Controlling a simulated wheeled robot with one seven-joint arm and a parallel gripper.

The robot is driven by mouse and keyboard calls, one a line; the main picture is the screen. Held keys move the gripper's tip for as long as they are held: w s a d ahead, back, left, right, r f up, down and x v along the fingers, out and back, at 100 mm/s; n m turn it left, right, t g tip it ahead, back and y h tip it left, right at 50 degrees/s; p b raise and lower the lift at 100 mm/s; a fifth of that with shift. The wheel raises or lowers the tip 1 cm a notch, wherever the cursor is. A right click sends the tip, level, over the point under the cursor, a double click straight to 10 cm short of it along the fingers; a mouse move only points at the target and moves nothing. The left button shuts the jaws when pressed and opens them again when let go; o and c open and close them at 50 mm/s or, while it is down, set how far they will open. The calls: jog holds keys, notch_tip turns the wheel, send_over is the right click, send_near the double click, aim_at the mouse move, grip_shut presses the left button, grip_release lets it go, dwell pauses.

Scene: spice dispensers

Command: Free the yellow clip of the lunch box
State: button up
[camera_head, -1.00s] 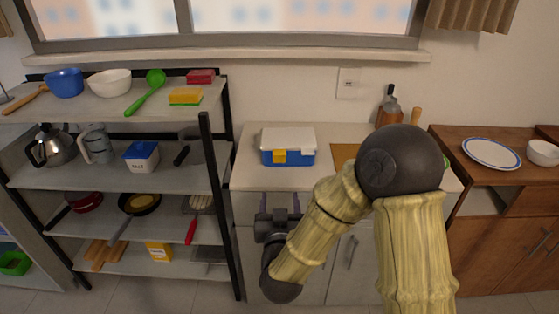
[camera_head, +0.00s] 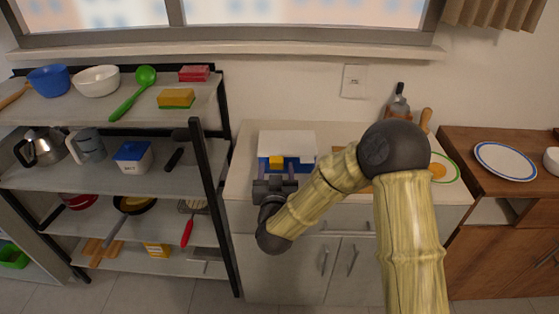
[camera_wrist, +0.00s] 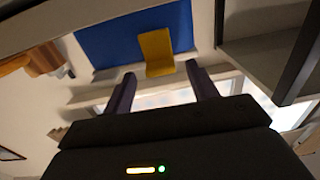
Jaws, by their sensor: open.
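The lunch box (camera_head: 304,143) has a white lid and a blue body and sits on the counter near its left end. Its yellow clip (camera_head: 276,161) is on the front face. In the wrist view the blue face (camera_wrist: 105,38) fills the upper middle, and the clip (camera_wrist: 156,52) shows as a bent yellow flap across its edge. Whether the clip is fastened I cannot tell. My gripper (camera_head: 278,172) is right in front of the box. In the wrist view my gripper (camera_wrist: 160,74) is open and empty, its fingers apart on either side below the clip.
A shelf rack (camera_head: 208,165) with kitchenware stands close to the left of the counter (camera_head: 240,180). A wall and socket (camera_head: 353,81) are behind the box.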

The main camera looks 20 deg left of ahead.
jog(key=shift+w+a, duration=0.15)
jog(key=shift+w, duration=0.25)
jog(key=c, duration=1)
